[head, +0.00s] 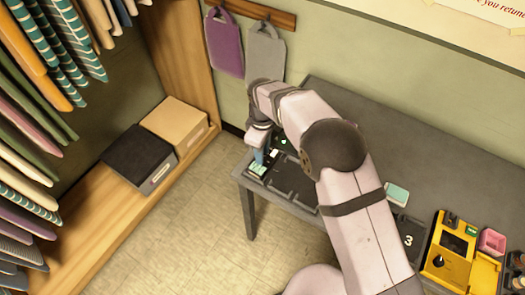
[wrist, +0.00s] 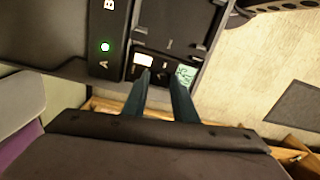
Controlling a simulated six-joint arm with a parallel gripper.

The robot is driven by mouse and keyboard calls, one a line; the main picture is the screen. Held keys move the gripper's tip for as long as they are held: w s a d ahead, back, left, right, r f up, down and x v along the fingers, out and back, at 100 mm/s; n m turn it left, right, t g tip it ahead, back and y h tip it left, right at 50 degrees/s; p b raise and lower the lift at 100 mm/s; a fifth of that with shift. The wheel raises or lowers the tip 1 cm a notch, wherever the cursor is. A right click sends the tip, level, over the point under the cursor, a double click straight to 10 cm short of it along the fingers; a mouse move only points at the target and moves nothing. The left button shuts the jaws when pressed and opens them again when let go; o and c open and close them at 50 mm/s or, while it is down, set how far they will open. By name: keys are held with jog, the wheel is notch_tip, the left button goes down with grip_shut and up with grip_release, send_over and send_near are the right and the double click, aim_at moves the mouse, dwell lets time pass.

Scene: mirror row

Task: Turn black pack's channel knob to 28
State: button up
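A black pack (wrist: 180,28) lies in a dark dock at the left end of the table. Its small lit green screen (wrist: 185,73) and a white label (wrist: 143,61) show at its near end in the wrist view; the screen's digits are too small to read. In the head view the green screen (head: 257,169) is beside my gripper (head: 260,156). My gripper (wrist: 162,78) points down at this end of the pack, its two fingers apart. The channel knob is not clearly seen; the area between the fingertips is dark.
A dock strip marked A and B with a green light (wrist: 105,47) adjoins the pack. A yellow case (head: 463,258), a pink box (head: 491,241) and a pale green-topped item (head: 396,195) are at the table's right. Open floor lies left of the table.

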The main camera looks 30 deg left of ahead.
jog(key=shift+o, duration=0.6)
jog(key=shift+r+b, duration=1.05)
jog(key=shift+r, duration=2.6)
jog(key=shift+r, duration=0.1)
